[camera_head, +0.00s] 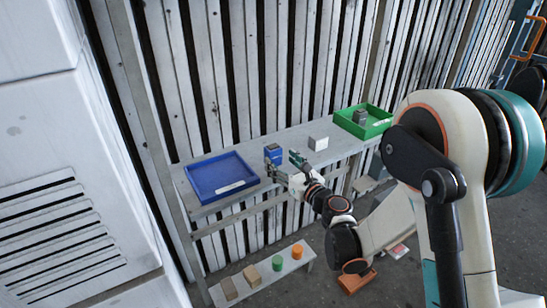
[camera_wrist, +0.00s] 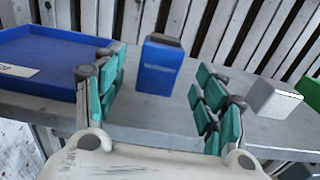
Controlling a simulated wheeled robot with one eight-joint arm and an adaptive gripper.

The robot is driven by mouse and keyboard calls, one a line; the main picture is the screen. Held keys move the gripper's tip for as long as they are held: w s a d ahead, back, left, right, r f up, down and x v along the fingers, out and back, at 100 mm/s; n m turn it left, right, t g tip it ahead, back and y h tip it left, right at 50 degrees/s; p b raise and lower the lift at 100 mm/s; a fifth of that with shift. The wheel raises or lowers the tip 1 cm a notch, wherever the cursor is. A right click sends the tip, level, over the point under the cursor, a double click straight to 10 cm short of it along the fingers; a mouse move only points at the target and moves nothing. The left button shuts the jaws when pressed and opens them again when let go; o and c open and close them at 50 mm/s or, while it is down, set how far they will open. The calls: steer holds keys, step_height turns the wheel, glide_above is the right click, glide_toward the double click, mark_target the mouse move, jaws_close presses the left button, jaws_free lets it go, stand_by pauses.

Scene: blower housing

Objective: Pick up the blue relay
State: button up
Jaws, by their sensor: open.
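The blue relay (camera_head: 273,152) is a small upright blue block with a dark top, standing on the grey shelf to the right of the blue tray. In the wrist view the blue relay (camera_wrist: 160,66) stands upright beyond and between my open fingers, with a clear gap on each side. My gripper (camera_head: 283,165) is open and empty, just in front of the relay. In the wrist view my gripper (camera_wrist: 158,95) shows green finger pads spread wide. Nothing hides the relay's front face in the wrist view.
The blue tray (camera_head: 222,180) is left of the relay. A white block (camera_head: 318,143) stands to its right, and a green tray (camera_head: 378,124) with a grey block is farther right. A slatted wall rises behind. A low bench (camera_head: 265,270) below holds several small parts.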

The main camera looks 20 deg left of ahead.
mark_target(276, 157)
steer(key=b+x, duration=0.2)
steer(key=x, duration=0.3)
steer(key=shift+a+f, duration=0.1)
steer(key=shift+f, duration=0.1)
steer(key=shift+w+a+r, duration=0.1)
steer(key=shift+w+a, duration=0.1)
steer(key=shift+w, duration=0.05)
steer(key=shift+c, duration=0.2)
steer(key=c, duration=1.2)
